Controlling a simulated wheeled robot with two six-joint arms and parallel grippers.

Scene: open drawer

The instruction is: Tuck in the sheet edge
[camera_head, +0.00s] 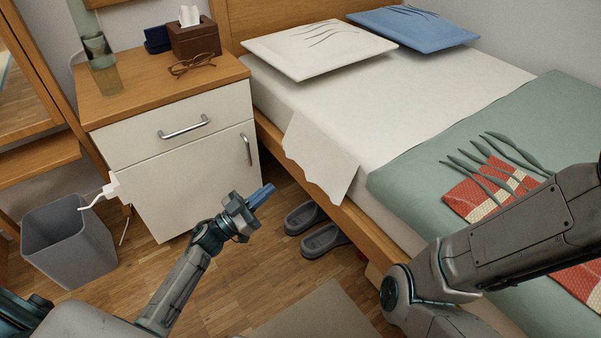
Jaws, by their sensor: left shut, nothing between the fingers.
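The white sheet (375,105) covers the mattress, and a loose edge of the sheet (318,160) hangs down over the wooden side rail of the bed (356,215). My left gripper (263,194) is shut and empty. It is above the floor between the nightstand and the bed, lower left of the hanging sheet edge and apart from it in the picture. My right arm reaches in over the green blanket at the right; its gripper is not in view.
The nightstand (185,165) holds a glass (104,75), a tissue box (194,40) and glasses (193,64). Grey slippers (324,240) lie beside the bed. A bin (66,245) stands at left. A white pillow (318,48) and blue pillow (413,27) are at the headboard.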

